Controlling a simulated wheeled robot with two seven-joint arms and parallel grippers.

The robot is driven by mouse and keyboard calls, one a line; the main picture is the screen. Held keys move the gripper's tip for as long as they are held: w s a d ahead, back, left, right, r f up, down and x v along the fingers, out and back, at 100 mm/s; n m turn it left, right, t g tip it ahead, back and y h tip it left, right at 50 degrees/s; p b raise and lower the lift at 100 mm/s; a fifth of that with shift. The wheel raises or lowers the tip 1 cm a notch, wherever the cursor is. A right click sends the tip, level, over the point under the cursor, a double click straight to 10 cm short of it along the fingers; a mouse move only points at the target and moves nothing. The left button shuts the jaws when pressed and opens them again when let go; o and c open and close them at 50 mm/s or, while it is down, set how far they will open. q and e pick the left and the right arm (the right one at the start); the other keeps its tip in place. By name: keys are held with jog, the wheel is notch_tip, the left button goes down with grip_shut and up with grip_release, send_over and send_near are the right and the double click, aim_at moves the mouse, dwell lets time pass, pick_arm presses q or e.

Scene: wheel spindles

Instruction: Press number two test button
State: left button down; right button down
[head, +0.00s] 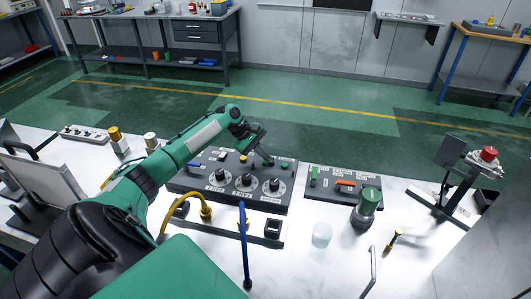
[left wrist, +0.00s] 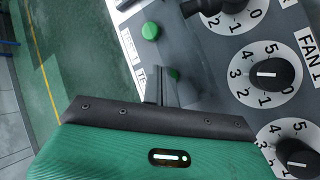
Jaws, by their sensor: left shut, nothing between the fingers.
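A dark control panel (head: 183,184) on the white bench carries three numbered dials in a row; the middle dial (left wrist: 265,74) shows clearly in the left wrist view. My left gripper (head: 268,161) is shut and empty, with its tip low over the panel's far right part. In the left wrist view, the shut fingers (left wrist: 158,90) point at the panel edge. A green button (left wrist: 150,31) stands clear of them, and a second green button (left wrist: 173,75) is right beside them, partly hidden. White labels by the buttons start with TEST; their numbers are hard to read. Contact cannot be told.
A smaller panel (head: 320,190) with green and orange switches lies to the right. Near it stand a green-topped cylinder (head: 366,209), a clear cup (head: 322,235) and a red button on a stand (head: 489,154). A yellow hose (head: 206,213) and blue cable (head: 243,245) are in front.

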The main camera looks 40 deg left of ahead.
pick_arm(q)
jog(key=shift+s+d+f, duration=0.15)
jog(key=shift+s+f, duration=0.05)
jog(key=shift+f, duration=0.3)
jog(key=shift+s+d+f, duration=0.1)
jog(key=shift+s+f, duration=0.1)
jog(key=shift+f, duration=0.25)
jog(key=shift+w+r+p, duration=0.15)
jog(key=shift+r+p, duration=0.35)
jog(key=shift+p, duration=0.5)
jog(key=shift+r, duration=0.15)
jog(key=r+p, duration=0.4)
jog(key=p, duration=0.1)
jog(key=shift+w+r, duration=0.3)
jog(key=shift+r, duration=0.1)
jog(key=shift+a+r+p, duration=0.1)
jog(key=shift+r+p, duration=0.2)
jog(key=shift+p, duration=0.1)
jog(key=shift+f, duration=0.15)
